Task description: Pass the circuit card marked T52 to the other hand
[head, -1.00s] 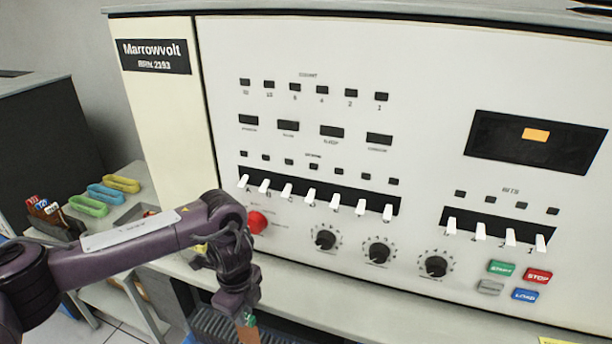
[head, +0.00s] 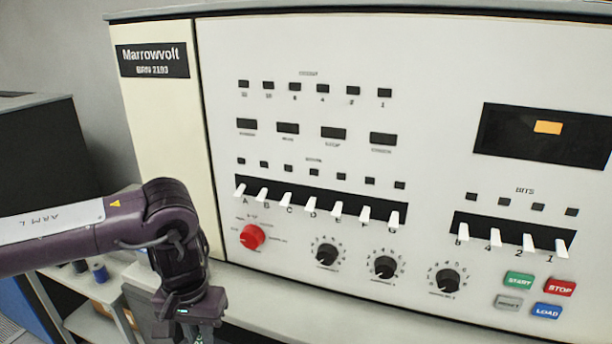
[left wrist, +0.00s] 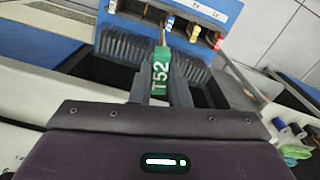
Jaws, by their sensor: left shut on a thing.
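The circuit card marked T52 (left wrist: 160,72) shows its green, white-lettered end in the left wrist view. My left gripper (left wrist: 163,88) is shut on this green end, one dark finger on each side. In the head view my left gripper (head: 190,318) hangs at the lower edge, in front of the console's lower left. Its fingertips and most of the card are cut off by the frame there. My right gripper is in neither view.
A large cream console (head: 330,60) with white switches, a red knob (head: 252,237) and black dials fills the head view.

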